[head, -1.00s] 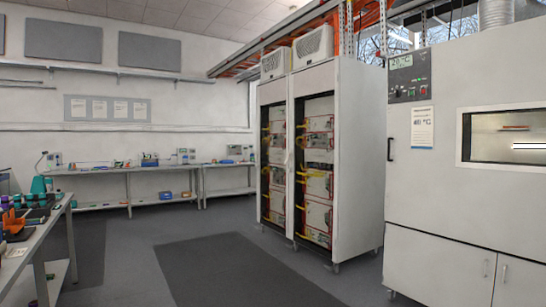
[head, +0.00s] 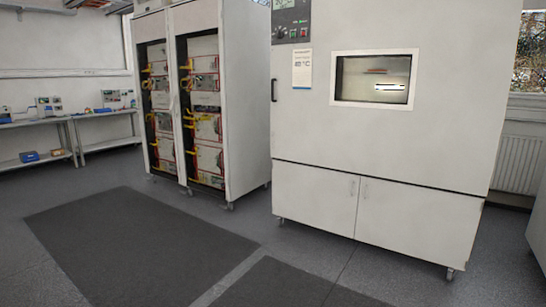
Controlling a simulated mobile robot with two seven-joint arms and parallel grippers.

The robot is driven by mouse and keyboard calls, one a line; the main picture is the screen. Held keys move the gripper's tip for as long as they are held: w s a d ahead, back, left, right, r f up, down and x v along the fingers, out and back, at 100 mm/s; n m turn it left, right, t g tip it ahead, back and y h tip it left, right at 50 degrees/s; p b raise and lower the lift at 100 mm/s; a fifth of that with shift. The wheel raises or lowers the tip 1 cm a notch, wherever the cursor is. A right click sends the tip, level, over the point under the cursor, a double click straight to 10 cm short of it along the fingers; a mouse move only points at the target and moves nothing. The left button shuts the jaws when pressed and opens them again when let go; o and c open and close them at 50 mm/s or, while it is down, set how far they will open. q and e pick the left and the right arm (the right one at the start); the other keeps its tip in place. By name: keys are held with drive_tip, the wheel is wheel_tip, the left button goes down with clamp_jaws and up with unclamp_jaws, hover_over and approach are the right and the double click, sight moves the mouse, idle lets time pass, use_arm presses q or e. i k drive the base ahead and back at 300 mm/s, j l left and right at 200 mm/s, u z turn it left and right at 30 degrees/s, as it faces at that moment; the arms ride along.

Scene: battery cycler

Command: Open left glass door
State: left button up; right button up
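Two tall white cabinets stand side by side in the head view. The left cabinet has a narrow glass door (head: 157,115) in a pale frame, with equipment and yellow and red cables visible behind it. The right cabinet has a similar glass door (head: 203,110). Both doors look closed, but I cannot tell for certain at this distance. A small pale handle seems to sit near the frame between them. Neither of my grippers is in view.
A large white test chamber (head: 430,145) with a small window stands right of the cabinets. Benches (head: 108,125) line the back wall at left. Dark mats (head: 140,245) lie on the open floor in front of the cabinets. A radiator (head: 519,165) is at the far right.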

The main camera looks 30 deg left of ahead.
sight(155, 26)
drive_tip(key=i+j+u, duration=0.25)
drive_tip(key=j+u, duration=0.15)
drive_tip(key=j, duration=0.15)
drive_tip(key=i+j+u, duration=0.65)
drive_tip(key=j+u, duration=0.15)
drive_tip(key=i+j+u, duration=0.3)
drive_tip(key=i, duration=0.2)
drive_tip(key=i+j+u, duration=0.3)
drive_tip(key=i, duration=0.25)
drive_tip(key=i+u, duration=0.3)
drive_tip(key=i, duration=6.75)
